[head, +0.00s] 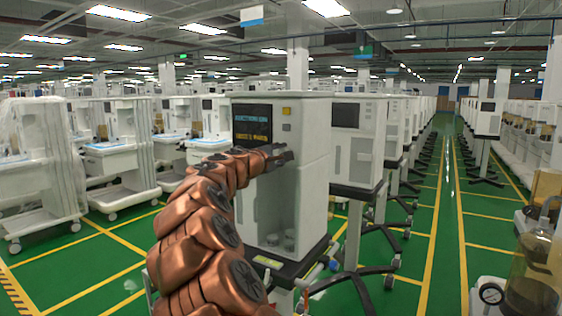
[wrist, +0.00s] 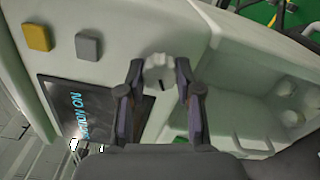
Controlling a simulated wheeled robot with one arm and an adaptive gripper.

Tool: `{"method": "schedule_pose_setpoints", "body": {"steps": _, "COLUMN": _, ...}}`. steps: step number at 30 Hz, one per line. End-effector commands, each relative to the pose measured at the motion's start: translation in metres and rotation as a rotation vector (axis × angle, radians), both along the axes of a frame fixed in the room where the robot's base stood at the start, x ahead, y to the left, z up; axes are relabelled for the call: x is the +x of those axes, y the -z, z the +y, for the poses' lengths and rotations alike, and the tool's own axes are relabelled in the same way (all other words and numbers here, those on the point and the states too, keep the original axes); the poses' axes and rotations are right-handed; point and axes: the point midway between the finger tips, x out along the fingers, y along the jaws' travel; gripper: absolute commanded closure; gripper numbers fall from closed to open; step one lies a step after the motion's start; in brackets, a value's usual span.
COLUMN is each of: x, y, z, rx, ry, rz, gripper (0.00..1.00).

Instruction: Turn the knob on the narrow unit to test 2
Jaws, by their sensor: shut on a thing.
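The narrow unit (head: 308,150) is a tall white cabinet in the middle of the head view, with a dark screen (head: 253,125) at its upper front. The knob (wrist: 155,68) is pale and ribbed and sits on the white front panel in the wrist view. A small dark mark shows at its lower right edge. My gripper (head: 284,156) reaches the front of the unit below the screen. In the wrist view my gripper (wrist: 160,74) has one finger on each side of the knob, shut on it. The head view hides the knob behind my gripper.
A yellow button (wrist: 37,37) and a grey button (wrist: 88,46) are beside the screen, which reads "SUCTION ON" in blue. The unit has an open bay with round cups below. More white carts stand left and right. A green aisle (head: 447,215) is clear at right.

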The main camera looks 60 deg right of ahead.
Motion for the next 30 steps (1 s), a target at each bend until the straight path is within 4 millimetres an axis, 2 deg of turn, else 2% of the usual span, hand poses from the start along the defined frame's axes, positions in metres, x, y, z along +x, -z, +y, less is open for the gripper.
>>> {"method": "schedule_pose_setpoints", "body": {"steps": 14, "x": -0.0004, "y": -0.0007, "z": -0.0001, "rx": 0.000, "ry": 0.001, "rz": -0.012, "gripper": 1.00}}
{"method": "schedule_pose_setpoints", "body": {"steps": 15, "x": -0.0003, "y": -0.0006, "z": -0.0001, "rx": 0.000, "ry": 0.001, "rz": -0.012, "gripper": 0.63}}
{"method": "schedule_pose_setpoints", "body": {"steps": 22, "x": -0.0001, "y": -0.0003, "z": 0.0000, "rx": 0.001, "ry": 0.000, "rz": -0.012, "gripper": 0.40}}
{"method": "schedule_pose_setpoints", "body": {"steps": 30, "x": 0.0002, "y": 0.0001, "z": 0.0003, "rx": 0.000, "ry": 0.000, "rz": -0.011, "gripper": 0.40}}
